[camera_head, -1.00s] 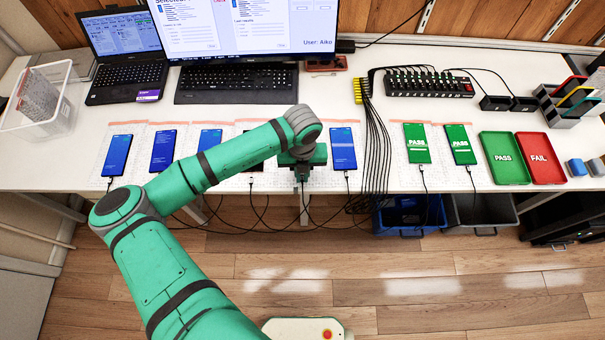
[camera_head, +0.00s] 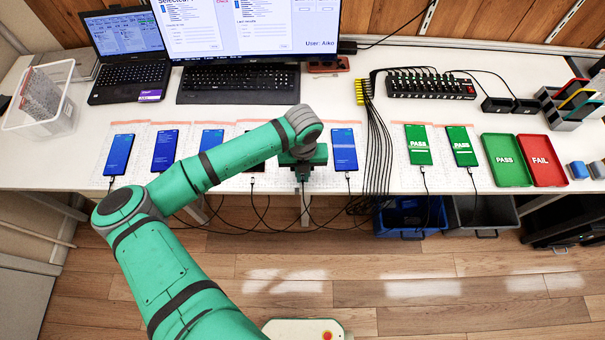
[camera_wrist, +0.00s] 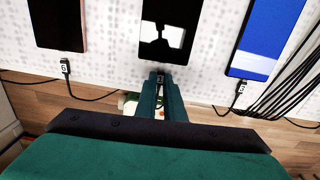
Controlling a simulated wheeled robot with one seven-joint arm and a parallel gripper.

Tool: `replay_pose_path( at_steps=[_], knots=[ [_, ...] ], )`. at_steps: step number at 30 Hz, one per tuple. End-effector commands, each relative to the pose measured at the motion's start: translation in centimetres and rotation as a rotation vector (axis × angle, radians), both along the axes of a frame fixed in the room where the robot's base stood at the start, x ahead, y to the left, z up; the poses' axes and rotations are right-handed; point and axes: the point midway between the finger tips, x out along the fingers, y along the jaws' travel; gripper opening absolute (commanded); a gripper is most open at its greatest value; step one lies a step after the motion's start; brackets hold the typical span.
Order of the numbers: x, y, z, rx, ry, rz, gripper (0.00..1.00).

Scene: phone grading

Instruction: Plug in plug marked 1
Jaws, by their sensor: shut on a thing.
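My gripper (camera_wrist: 161,98) is shut on a small dark plug (camera_wrist: 160,78) in the wrist view. The plug has a small pale mark too small to read surely. It sits right at the lower edge of a phone (camera_wrist: 170,28) with a black screen; I cannot tell whether it is inserted. In the head view my gripper (camera_head: 303,173) points down at the table's front edge, and my arm hides this phone there.
Beside it are a black-screened phone (camera_wrist: 57,22) with a plug marked 6 (camera_wrist: 65,66) and a blue-screened phone (camera_wrist: 269,38) with a plug marked 8 (camera_wrist: 242,87). Black cables (camera_head: 376,150) run down from a hub (camera_head: 430,86). PASS (camera_head: 507,160) and FAIL (camera_head: 541,160) trays lie right.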

Motion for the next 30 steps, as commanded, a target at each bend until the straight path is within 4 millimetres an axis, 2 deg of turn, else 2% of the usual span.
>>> replay_pose_path(
  at_steps=[30],
  knots=[
    [0.55,0.33,0.0,-0.001,0.0,-0.007,0.0]
  ],
)
